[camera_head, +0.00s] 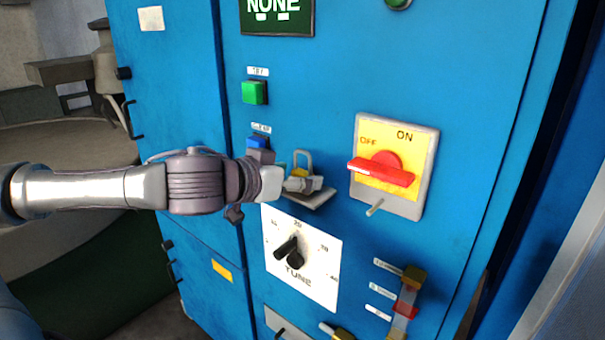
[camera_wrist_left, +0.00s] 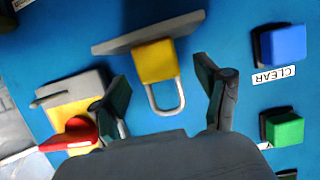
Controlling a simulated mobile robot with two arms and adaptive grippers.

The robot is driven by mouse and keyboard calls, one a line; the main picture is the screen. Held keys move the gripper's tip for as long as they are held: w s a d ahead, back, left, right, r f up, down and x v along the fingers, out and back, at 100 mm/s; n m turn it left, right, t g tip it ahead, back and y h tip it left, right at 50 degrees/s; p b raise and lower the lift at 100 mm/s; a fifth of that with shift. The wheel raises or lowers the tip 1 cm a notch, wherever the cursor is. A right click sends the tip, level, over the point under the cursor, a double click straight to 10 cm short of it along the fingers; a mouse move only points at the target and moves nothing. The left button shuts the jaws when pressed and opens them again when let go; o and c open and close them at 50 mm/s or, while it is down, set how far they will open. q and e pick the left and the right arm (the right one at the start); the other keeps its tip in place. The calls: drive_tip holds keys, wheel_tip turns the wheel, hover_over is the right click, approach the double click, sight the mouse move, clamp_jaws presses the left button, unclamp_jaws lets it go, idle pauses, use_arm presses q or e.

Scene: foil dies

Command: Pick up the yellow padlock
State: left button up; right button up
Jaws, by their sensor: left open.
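The yellow padlock (camera_head: 300,173) sits on a small grey shelf (camera_head: 318,200) on the blue cabinet's front, its shackle upward. In the head view my left gripper (camera_head: 298,185) is in front of it and partly hides its body. In the left wrist view, which is upside down, the padlock (camera_wrist_left: 154,62) is near the middle with its shackle toward my gripper. My left gripper (camera_wrist_left: 160,78) is open, one finger on each side of the padlock with gaps between. My right gripper is not in view.
A red switch handle (camera_head: 382,170) on a yellow plate stands out to the right. A blue button (camera_head: 257,142) and a green button (camera_head: 254,92) are at the left and above. A black knob (camera_head: 290,250) on a white dial is below. The blue panel above the padlock is clear.

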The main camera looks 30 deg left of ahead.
use_arm(q)
drive_tip(key=shift+w+f, duration=0.3)
drive_tip(key=shift+w, duration=0.25)
drive_tip(key=shift+w+d+f, duration=0.1)
drive_tip(key=shift+w+f, duration=0.05)
drive_tip(key=shift+w, duration=0.45)
drive_tip(key=shift+c, duration=0.2)
drive_tip(key=shift+c, duration=1.4)
drive_tip(key=c, duration=1)
drive_tip(key=shift+b, duration=0.3)
